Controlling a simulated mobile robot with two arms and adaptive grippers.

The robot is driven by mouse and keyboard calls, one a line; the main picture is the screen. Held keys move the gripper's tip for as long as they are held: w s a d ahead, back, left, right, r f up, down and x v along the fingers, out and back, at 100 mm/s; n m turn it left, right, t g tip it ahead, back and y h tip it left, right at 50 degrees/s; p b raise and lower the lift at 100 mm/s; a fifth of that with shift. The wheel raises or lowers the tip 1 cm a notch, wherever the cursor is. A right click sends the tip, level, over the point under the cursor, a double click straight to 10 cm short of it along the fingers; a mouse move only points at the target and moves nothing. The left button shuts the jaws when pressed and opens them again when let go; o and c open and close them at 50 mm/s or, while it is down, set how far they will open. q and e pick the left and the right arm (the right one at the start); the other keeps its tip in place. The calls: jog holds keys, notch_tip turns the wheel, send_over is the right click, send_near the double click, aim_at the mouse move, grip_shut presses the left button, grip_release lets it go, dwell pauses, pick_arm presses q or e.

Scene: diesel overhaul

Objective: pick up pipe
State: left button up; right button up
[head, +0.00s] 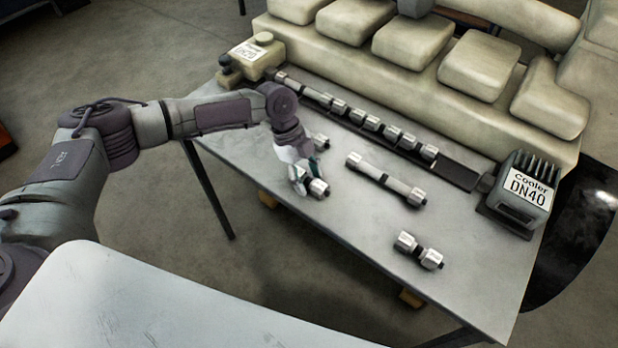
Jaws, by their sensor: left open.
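Several pipe pieces with silver end fittings lie on the grey table. A long pipe (385,179) lies near the middle, and a short pipe (419,250) lies at the front right. Another pipe has one silver end (319,187) at my left gripper and one end (320,141) just behind it; the gripper hides its middle. My left gripper (303,180) is open, low over the table at this pipe. I cannot tell whether the fingers touch it. My right gripper is not in view.
A row of silver fittings (371,123) runs along the table's back. A box labelled Cooler DN40 (521,190) stands at the right end, another DN40 block (252,54) at the left end. A large beige engine (430,80) stands behind. The table's (350,225) front middle is clear.

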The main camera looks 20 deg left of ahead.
pick_arm(q)
grip_shut()
jog(key=shift+r, duration=0.1)
dwell(0.3)
